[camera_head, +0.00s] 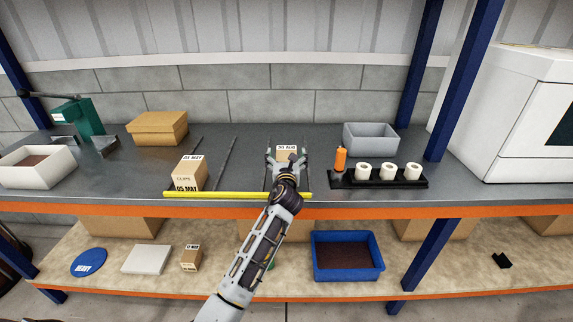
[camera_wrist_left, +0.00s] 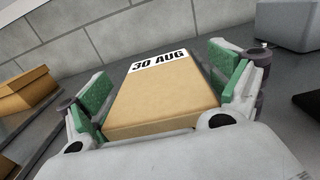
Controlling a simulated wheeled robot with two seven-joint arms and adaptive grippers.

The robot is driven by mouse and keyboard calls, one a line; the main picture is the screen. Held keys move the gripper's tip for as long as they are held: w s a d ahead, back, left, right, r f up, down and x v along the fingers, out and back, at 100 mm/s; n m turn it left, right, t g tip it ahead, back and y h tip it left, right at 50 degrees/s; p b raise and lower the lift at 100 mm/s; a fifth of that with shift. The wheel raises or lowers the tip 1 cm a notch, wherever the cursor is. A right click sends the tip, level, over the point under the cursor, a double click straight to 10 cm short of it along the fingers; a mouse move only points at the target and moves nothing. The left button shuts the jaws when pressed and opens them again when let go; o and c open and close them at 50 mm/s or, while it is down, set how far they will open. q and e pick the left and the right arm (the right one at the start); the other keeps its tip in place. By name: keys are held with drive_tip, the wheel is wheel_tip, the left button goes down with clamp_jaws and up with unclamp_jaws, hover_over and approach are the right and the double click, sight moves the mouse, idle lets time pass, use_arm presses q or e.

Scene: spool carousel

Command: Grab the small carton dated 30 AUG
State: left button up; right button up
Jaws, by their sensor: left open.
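The small brown carton (camera_head: 287,150) with a white label sits on the grey shelf top, behind the yellow strip. In the left wrist view the carton (camera_wrist_left: 163,98) shows its label reading 30 AUG. My left gripper (camera_head: 286,160) is open, with its green-padded fingers (camera_wrist_left: 160,85) on either side of the carton. A gap shows at the right finger; whether the left pad touches cannot be told. The carton's lower part is hidden by the gripper. My right gripper is not in view.
Another carton (camera_head: 189,172), labelled 05 MAY, stands left behind the yellow strip (camera_head: 235,194). Thin dividers (camera_head: 226,163) run back from the strip. A black rack (camera_head: 400,183) with white rolls and an orange bottle (camera_head: 341,159) stands right. A grey bin (camera_head: 370,137) is behind.

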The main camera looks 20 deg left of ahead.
use_arm(q)
drive_tip(key=shift+r, duration=0.1)
drive_tip(key=c, duration=1.3)
drive_tip(key=shift+r, duration=0.55)
wheel_tip(320, 180, up, 8)
drive_tip(key=shift+f+p, duration=0.2)
drive_tip(key=shift+p, duration=0.9)
drive_tip(key=shift+r, duration=0.65)
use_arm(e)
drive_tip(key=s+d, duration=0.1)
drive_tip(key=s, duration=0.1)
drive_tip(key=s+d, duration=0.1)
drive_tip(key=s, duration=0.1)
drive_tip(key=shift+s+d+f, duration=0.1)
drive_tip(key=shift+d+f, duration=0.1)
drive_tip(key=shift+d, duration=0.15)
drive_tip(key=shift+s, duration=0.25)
